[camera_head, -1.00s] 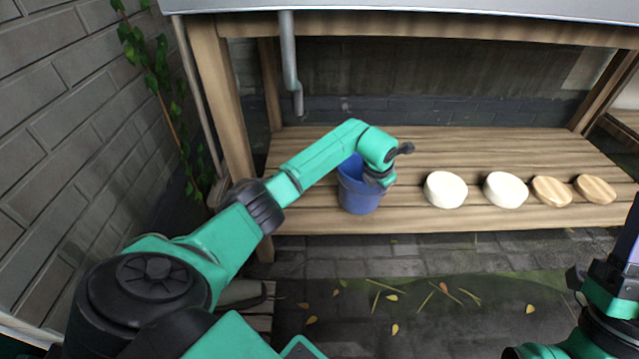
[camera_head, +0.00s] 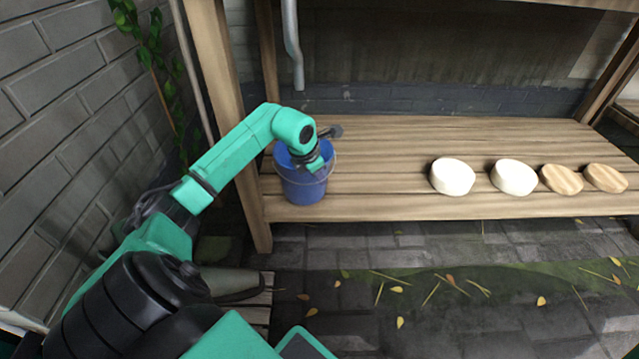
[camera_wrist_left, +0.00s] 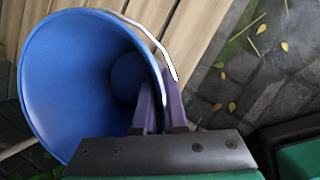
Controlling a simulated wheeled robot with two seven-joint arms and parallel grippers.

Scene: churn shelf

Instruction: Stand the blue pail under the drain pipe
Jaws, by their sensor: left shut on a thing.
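The blue pail (camera_head: 303,187) is upright at the left end of the slatted wooden shelf (camera_head: 400,148), near its front edge. I cannot tell whether its base touches the slats. My left gripper (camera_head: 318,168) is shut on the pail's near-right rim. In the left wrist view the pail (camera_wrist_left: 75,80) appears open and empty, with the gripper fingers (camera_wrist_left: 160,108) on either side of its wall and a pale handle beside them. The grey drain pipe (camera_head: 292,50) hangs down behind the pail, its lower end above the shelf's back part. My right gripper is out of view.
A wooden post (camera_head: 226,110) stands left of the pail, by a brick wall (camera_head: 60,120). The shelf behind the pail is clear.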

